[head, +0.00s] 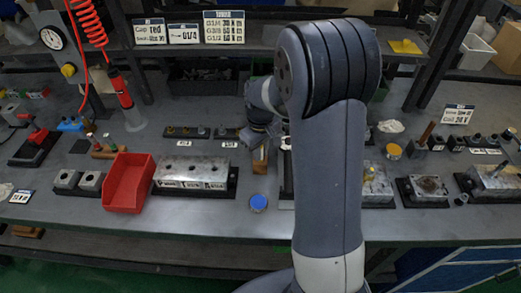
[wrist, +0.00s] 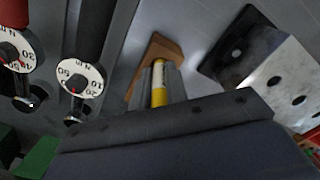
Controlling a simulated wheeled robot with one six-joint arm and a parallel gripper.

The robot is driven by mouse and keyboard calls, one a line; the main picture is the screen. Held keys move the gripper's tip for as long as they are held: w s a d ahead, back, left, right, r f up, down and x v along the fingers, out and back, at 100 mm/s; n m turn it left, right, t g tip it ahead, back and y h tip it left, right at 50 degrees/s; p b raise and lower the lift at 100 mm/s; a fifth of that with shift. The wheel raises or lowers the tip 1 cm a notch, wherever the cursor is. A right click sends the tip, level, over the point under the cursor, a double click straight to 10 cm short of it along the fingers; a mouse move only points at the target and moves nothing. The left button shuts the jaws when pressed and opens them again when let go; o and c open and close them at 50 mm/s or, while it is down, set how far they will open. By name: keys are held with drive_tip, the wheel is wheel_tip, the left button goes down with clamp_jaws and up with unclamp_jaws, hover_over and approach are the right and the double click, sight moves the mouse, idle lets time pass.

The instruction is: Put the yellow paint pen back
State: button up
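The yellow paint pen (wrist: 159,92) shows in the wrist view between the two grey fingers of my gripper (wrist: 159,78). The fingers lie close against both sides of it, and a pale label shows on its upper part. A brown wooden block (wrist: 141,60) is just beyond the fingertips; the pen's far end points at it, but I cannot tell whether they touch. In the head view the wooden block (head: 260,160) stands on the bench below my gripper (head: 261,140). The pen cannot be made out there, and my arm hides the area to the right.
Two dial tools (wrist: 80,78) stand left in the wrist view, and a metal block with holes (wrist: 283,75) is at right. In the head view a valve block (head: 192,170), a red bin (head: 128,183) and a blue-topped round pot (head: 259,202) are nearby.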

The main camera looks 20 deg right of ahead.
drive_tip(key=o, duration=0.4)
drive_tip(key=shift+r, duration=0.1)
wheel_tip(320, 180, up, 12)
drive_tip(key=shift+r, duration=0.1)
idle(0.4)
wheel_tip(320, 180, down, 12)
drive_tip(key=shift+f, duration=0.15)
drive_tip(key=shift+r, duration=1.95)
